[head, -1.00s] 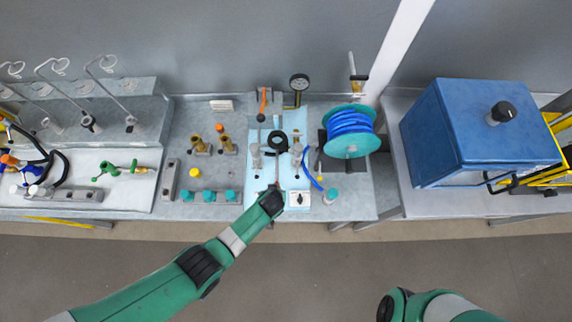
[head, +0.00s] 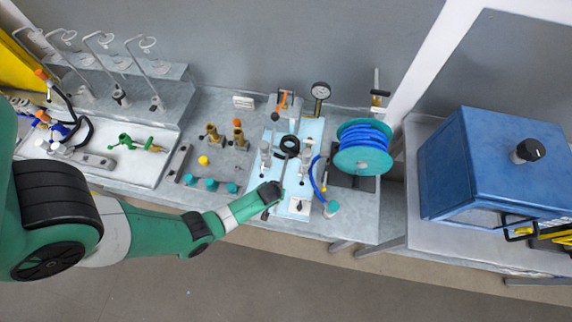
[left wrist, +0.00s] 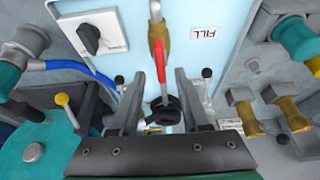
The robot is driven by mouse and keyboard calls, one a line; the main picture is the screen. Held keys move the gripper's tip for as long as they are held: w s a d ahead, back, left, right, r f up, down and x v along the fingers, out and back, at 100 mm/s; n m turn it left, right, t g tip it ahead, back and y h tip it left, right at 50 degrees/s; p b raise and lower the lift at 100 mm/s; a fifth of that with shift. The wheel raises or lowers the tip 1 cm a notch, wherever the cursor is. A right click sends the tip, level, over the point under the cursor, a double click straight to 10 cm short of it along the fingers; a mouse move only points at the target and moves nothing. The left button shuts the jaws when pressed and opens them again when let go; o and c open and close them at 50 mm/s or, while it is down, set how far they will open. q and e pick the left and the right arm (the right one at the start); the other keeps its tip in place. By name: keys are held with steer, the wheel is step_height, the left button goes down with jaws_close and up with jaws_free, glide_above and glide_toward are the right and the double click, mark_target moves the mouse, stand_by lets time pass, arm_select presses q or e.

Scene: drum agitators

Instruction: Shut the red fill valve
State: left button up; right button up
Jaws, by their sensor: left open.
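The fill valve's red lever (left wrist: 160,60) shows in the left wrist view. It lies along the line of its pipe, by a brass body (left wrist: 158,30), beside a FILL label (left wrist: 202,33). My left gripper (left wrist: 157,100) is open, with one finger on each side of the pipe below the lever's end in the picture. Neither finger visibly touches the lever. In the head view my left gripper (head: 273,193) is over the front of the light blue panel (head: 311,133) and largely hides the valve. My right gripper is out of view.
A black rotary switch (left wrist: 90,38) and a blue hose sit left of the lever in the wrist view. In the head view, a blue hose reel (head: 363,147) stands right of the panel, and brass valves (head: 238,137) and teal knobs (head: 209,185) stand left.

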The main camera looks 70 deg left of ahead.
arm_select(q)
steer(key=b+x, duration=0.1)
steer(key=x, duration=0.2)
steer(key=shift+s+b, duration=0.15)
steer(key=shift+b, duration=0.15)
steer(key=shift+r, duration=0.1)
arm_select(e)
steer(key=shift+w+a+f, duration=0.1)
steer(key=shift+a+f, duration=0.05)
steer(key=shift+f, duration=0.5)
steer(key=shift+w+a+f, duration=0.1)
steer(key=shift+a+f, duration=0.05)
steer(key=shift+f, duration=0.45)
arm_select(q)
jaws_close()
